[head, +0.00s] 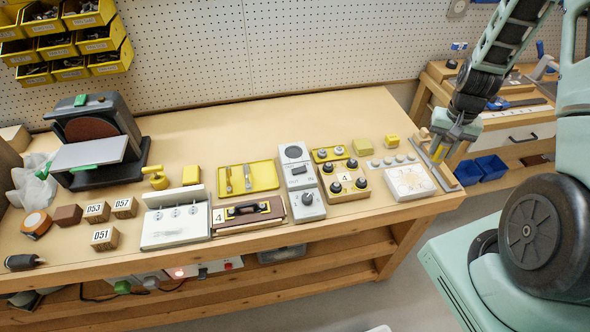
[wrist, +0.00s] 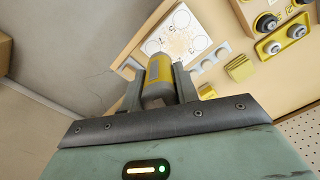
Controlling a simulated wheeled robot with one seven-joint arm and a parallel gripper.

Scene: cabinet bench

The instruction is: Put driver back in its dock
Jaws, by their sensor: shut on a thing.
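My gripper (head: 447,146) is at the right end of the bench, above its edge. It is shut on a yellow and grey tool, which I take to be the driver (wrist: 159,72). In the wrist view the driver stands between the two fingers, its grey end toward my palm and its yellow body pointing away. In the head view only a little yellow of the driver (head: 437,152) shows below the fingers. I cannot tell for sure which thing is the dock. A white plate with printed circles (head: 409,182) lies just left of my gripper; it also shows in the wrist view (wrist: 180,36).
Grey round knobs, a yellow knob box (head: 345,182), a grey control unit (head: 305,203) and a yellow tray (head: 262,177) crowd the bench leftward. A sander (head: 95,135) stands far left. A side bench with blue bins (head: 490,167) is at right. The bench's back strip is clear.

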